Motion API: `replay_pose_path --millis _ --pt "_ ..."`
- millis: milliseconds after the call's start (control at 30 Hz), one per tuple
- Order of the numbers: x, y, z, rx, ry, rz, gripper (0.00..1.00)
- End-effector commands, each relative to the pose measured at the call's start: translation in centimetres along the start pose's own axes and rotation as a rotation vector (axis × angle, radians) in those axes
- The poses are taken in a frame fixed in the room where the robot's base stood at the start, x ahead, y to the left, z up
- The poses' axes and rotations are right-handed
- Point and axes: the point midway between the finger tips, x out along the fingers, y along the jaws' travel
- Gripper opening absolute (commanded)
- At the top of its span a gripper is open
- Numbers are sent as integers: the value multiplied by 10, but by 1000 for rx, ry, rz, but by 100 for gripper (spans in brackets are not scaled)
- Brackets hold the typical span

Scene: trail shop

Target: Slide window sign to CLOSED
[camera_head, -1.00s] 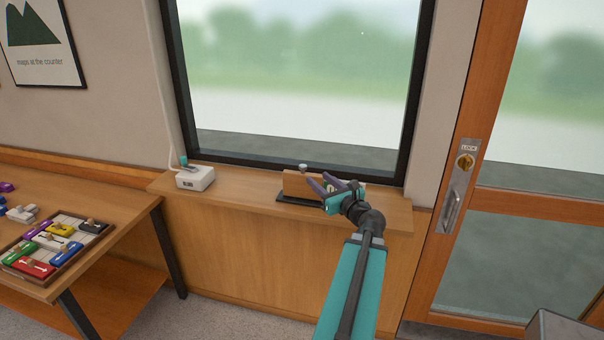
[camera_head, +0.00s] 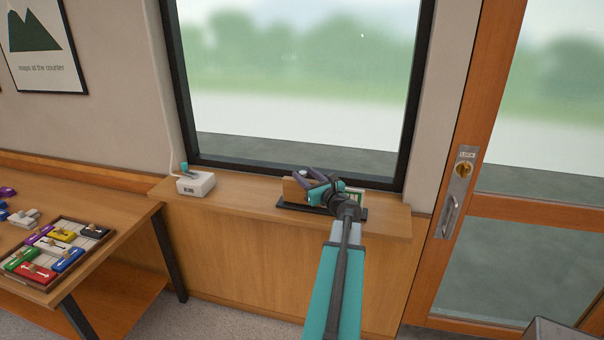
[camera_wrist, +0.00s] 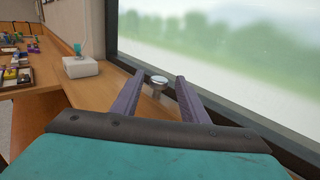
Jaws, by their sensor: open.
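The window sign (camera_head: 288,191) stands on the wooden sill below the window, in a dark base. Its left part is a plain wooden panel, and a green-and-white part (camera_head: 355,196) shows at its right, partly behind my gripper. No lettering on it is readable. A round metal knob (camera_wrist: 158,80) on a short stem shows in the wrist view, between my finger ends; it also shows at the sign's top in the head view (camera_head: 303,173). My gripper (camera_wrist: 155,90) is open, with one purple finger on each side of the knob. I cannot tell whether either finger touches it.
A white box with a teal lever (camera_head: 196,184) sits at the sill's left end. A table at left holds a tray (camera_head: 92,262) of colored blocks. The window frame (camera_head: 300,171) rises close behind the sign. A wooden door (camera_head: 455,190) is at right.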

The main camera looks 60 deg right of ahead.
Motion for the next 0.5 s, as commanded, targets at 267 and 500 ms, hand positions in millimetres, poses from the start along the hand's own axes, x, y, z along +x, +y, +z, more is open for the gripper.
replay_pose_path --millis 267,500 --pt "16 0 0 -1 0 1 40" --pt "17 1 0 -1 0 1 40"
